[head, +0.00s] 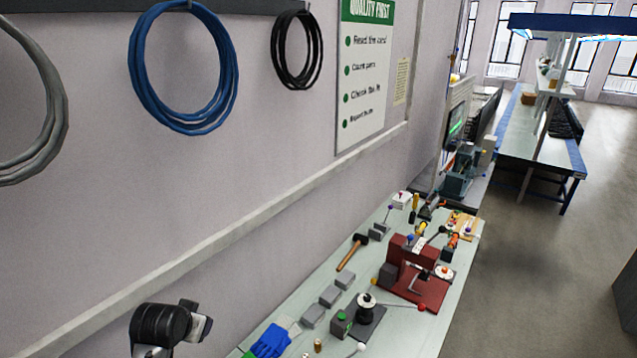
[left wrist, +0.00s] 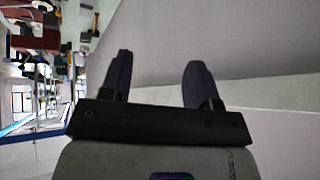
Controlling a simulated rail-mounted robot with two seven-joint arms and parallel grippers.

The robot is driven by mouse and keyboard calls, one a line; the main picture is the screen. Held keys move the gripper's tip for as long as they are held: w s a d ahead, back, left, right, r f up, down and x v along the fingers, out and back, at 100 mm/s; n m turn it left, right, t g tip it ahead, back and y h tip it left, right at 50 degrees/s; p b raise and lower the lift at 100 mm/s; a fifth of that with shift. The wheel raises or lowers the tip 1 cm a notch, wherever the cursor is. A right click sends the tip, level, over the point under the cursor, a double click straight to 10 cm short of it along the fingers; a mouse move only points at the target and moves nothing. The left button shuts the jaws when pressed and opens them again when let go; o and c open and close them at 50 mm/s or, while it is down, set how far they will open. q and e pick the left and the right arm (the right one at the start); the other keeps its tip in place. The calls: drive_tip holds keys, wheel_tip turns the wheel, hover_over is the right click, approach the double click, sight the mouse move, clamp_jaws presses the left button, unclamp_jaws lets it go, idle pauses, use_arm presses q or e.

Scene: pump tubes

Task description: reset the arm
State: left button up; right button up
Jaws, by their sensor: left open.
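My left gripper (left wrist: 160,85) shows in the left wrist view with its two dark fingers apart and nothing between them. Behind the fingers is a plain pale wall, and the bench appears at the left edge of that view. In the head view a black and grey part of my arm (head: 165,325) shows at the bottom left, against the wall and left of the workbench (head: 405,325). The gripper fingers cannot be made out there. My right gripper is in neither view.
The workbench holds a red press (head: 415,275), a hammer (head: 352,252), grey blocks (head: 329,296), a black spool fixture (head: 366,310) and blue gloves (head: 270,341). Blue tubing (head: 142,75) and black tubing (head: 281,50) hang on the wall. Open floor (head: 540,265) lies to the right.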

use_arm(q)
drive_tip(key=s+d+t, duration=0.1)
drive_tip(key=s+d, duration=0.2)
drive_tip(key=s, duration=0.7)
drive_tip(key=s+d+t, duration=0.1)
drive_tip(key=s+d, duration=0.1)
drive_tip(key=s, duration=0.7)
drive_tip(key=s+d+f+g, duration=0.1)
drive_tip(key=s+f+g, duration=0.1)
drive_tip(key=s+f, duration=0.5)
drive_tip(key=s+d+f+g, duration=0.1)
drive_tip(key=s+f+g, duration=0.2)
drive_tip(key=s+f, duration=0.4)
drive_tip(key=s, duration=0.9)
drive_tip(key=shift+f+n+g, duration=0.3)
drive_tip(key=shift+f, duration=0.1)
